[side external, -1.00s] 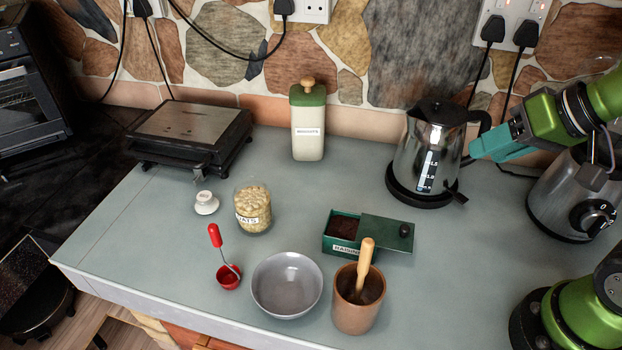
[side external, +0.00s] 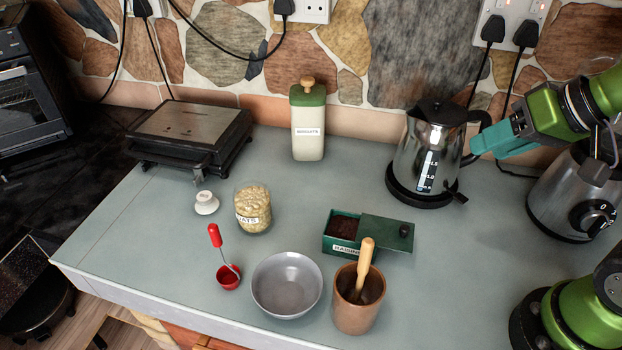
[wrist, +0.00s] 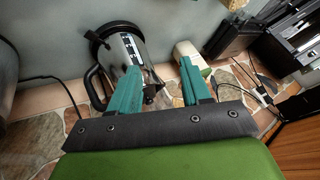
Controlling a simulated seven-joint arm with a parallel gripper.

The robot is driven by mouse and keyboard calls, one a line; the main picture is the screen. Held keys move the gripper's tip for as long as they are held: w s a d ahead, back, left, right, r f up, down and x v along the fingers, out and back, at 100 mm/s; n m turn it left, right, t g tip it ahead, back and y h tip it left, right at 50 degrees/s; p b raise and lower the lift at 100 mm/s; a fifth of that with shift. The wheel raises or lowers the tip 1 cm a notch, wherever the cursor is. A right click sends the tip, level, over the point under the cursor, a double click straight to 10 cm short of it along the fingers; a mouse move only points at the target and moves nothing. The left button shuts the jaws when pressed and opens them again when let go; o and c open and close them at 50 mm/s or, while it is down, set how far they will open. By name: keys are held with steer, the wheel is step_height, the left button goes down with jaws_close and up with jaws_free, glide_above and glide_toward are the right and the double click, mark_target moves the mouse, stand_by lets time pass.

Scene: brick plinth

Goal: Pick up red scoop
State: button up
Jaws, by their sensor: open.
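The red scoop (side external: 228,277) stands on the counter at the front left in the side view. My gripper (side external: 476,150) is at the right, up near the kettle and far from the scoop. In the wrist view the two teal fingers (wrist: 158,84) stand apart with nothing between them. I cannot make out the scoop in the wrist view.
The kettle (side external: 420,150) stands close to my gripper and also shows in the wrist view (wrist: 125,50). Around the scoop are the grey bowl (side external: 287,284), oats jar (side external: 252,208), white lid (side external: 206,202), raisins box (side external: 345,247) and brown mortar (side external: 358,315).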

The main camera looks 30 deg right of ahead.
step_height(320, 180, up, 4)
steer(key=w+a+m+g+y, duration=0.2)
steer(key=a+m+y, duration=0.25)
steer(key=a, duration=0.55)
steer(key=w+a+m+g+y, duration=0.25)
steer(key=a+y, duration=0.35)
steer(key=a, duration=0.3)
steer(key=w+a+m+t+y, duration=0.45)
steer(key=w+a+m, duration=0.25)
steer(key=m, duration=0.4)
step_height(320, 180, down, 18)
steer(key=g, duration=0.1)
steer(key=x, duration=1.6)
steer(key=shift+w+f, duration=0.15)
steer(key=shift+f, duration=0.05)
steer(key=shift+a, duration=0.1)
jaws_close()
